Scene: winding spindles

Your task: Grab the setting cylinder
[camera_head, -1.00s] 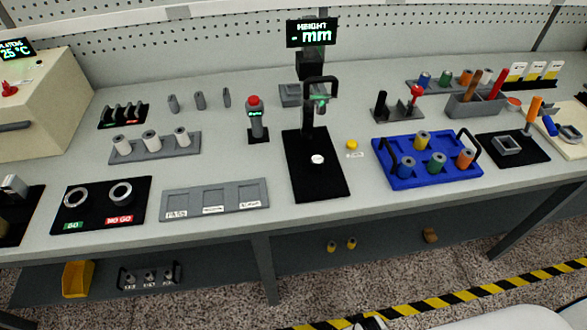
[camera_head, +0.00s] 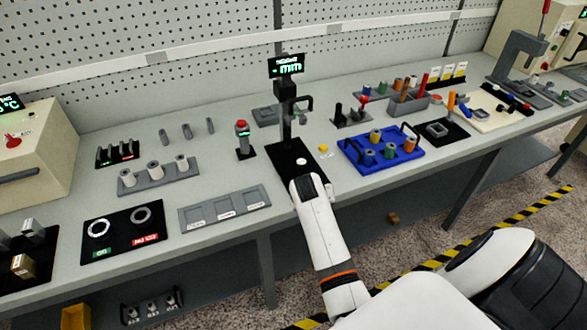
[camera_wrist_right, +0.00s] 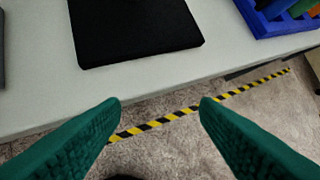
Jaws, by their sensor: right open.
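No single part is labelled setting cylinder, so I cannot tell which one it is. A small white disc (camera_head: 301,161) sits on the height gauge's black base (camera_head: 284,157). My right arm (camera_head: 326,235) reaches to the table's front edge before that gauge; its fingers are hidden in the head view. In the right wrist view my right gripper (camera_wrist_right: 160,101) is open and empty, its green pads apart. My left gripper is not in view.
A blue tray (camera_head: 352,163) with coloured spools stands right of the gauge. A red-topped post (camera_head: 243,140) stands left of it. A grey three-pocket tray (camera_head: 225,208) and a black ring mat (camera_head: 123,241) lie along the front edge. A perforated wall (camera_head: 180,60) closes the back.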

